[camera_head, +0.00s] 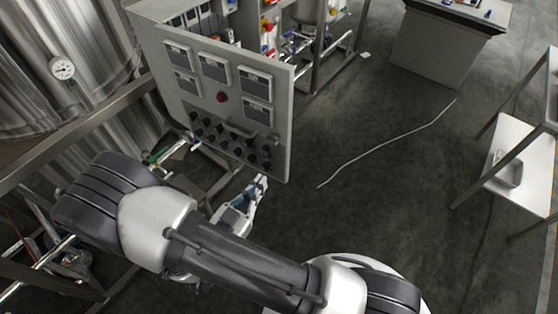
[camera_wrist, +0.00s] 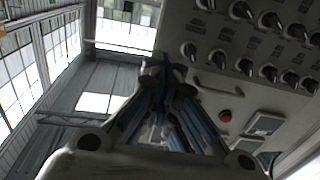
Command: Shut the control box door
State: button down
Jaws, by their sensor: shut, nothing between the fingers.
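The control box door (camera_head: 207,108) is a grey panel with several displays, a red button (camera_head: 222,97) and rows of black knobs. It stands open, swung out, with part of the box interior (camera_head: 190,22) showing behind its top edge. My gripper (camera_head: 262,181) is shut and empty, just below the door's lower right corner in the head view. In the wrist view the closed fingertips (camera_wrist: 163,66) are beside the door's edge, with the door (camera_wrist: 205,65) filling the right side. A bar handle (camera_wrist: 214,86) shows there near the red button. I cannot tell whether the fingers touch the door.
Steel tanks (camera_head: 60,40) with a gauge stand at the left. Pipes and valves (camera_head: 290,40) are behind the door. A grey cabinet (camera_head: 435,45) and a metal-framed rack (camera_head: 520,150) stand at the right. A thin cable (camera_head: 390,143) lies on the otherwise open floor.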

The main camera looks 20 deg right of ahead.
aim_at(284, 152)
jog(key=b+x, duration=0.1)
jog(key=x, duration=0.8)
jog(key=shift+d+b, duration=0.15)
jog(key=shift+b, duration=0.15)
jog(key=shift+w+d, duration=0.25)
jog(key=shift+w, duration=0.1)
